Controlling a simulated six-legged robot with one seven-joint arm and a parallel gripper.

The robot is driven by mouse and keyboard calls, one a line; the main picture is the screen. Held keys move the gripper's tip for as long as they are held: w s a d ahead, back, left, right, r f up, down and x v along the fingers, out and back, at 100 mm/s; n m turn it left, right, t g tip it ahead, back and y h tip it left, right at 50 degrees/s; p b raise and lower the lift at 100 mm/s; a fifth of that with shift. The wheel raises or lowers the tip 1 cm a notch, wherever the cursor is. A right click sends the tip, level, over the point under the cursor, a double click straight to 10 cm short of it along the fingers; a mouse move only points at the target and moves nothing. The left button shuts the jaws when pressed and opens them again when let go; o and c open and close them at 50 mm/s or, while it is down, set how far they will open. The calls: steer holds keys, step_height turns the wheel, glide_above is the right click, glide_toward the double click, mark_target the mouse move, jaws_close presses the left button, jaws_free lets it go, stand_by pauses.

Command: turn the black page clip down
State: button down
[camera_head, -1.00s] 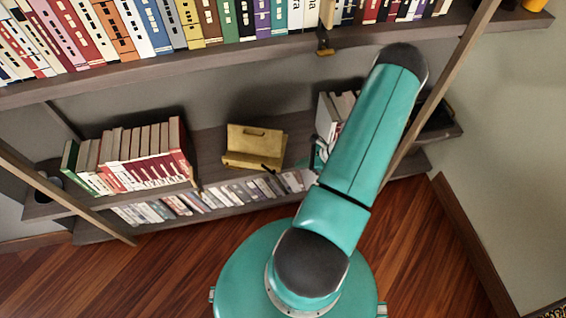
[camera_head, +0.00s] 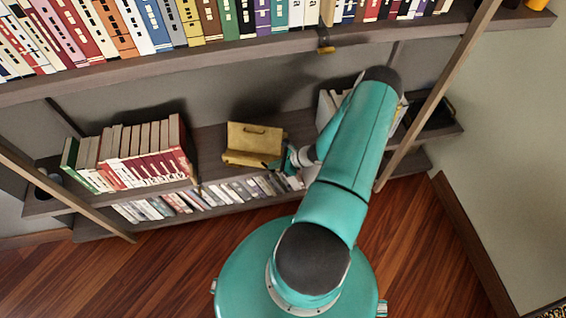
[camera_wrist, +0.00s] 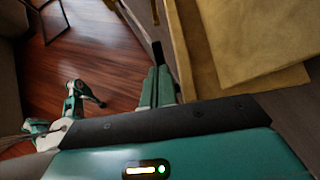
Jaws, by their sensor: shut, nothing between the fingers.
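The yellow book stand (camera_head: 253,141) sits on the middle shelf, with its ledge towards me. The black page clip (camera_head: 272,165) is a small dark piece at the right front of that ledge, partly hidden by my gripper. In the wrist view the black page clip (camera_wrist: 157,48) shows as a short dark bar just beyond my fingertips, beside the stand's tan edge (camera_wrist: 178,45). My gripper (camera_head: 284,161) is shut and empty, at the right end of the ledge. Its teal fingers (camera_wrist: 156,82) also show in the wrist view. I cannot tell whether they touch the clip.
Red and green books (camera_head: 125,155) stand left of the stand. Pale books (camera_head: 330,105) stand to its right, partly behind my arm. A row of books (camera_head: 210,195) fills the shelf below. The upper shelf (camera_head: 200,63) hangs above. Wooden floor (camera_head: 440,250) lies open at right.

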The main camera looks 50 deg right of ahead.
mark_target(264, 165)
steer(key=shift+w+a+f, duration=0.1)
steer(key=shift+w+f, duration=0.05)
steer(key=shift+f, duration=0.1)
steer(key=shift+w+a+g+h, duration=0.2)
steer(key=shift+w+g+h, duration=0.1)
steer(key=shift+g, duration=0.3)
steer(key=shift+w+a+g+h, duration=0.25)
steer(key=shift+w+g+h, duration=0.2)
steer(key=shift+g, duration=0.25)
steer(key=shift+w+a+f+g+h, duration=0.15)
steer(key=shift+w+g+h, duration=0.1)
steer(key=shift+g+h, duration=0.35)
steer(key=shift+w+a+f+g+h, duration=0.15)
steer(key=shift+w+g+h, duration=0.15)
steer(key=shift+g, duration=0.4)
steer(key=shift+a+f, duration=0.1)
steer(key=shift+w+a+f, duration=0.35)
steer(key=shift+w+f, duration=0.15)
steer(key=shift+w, duration=0.05)
steer(key=shift+f, duration=0.1)
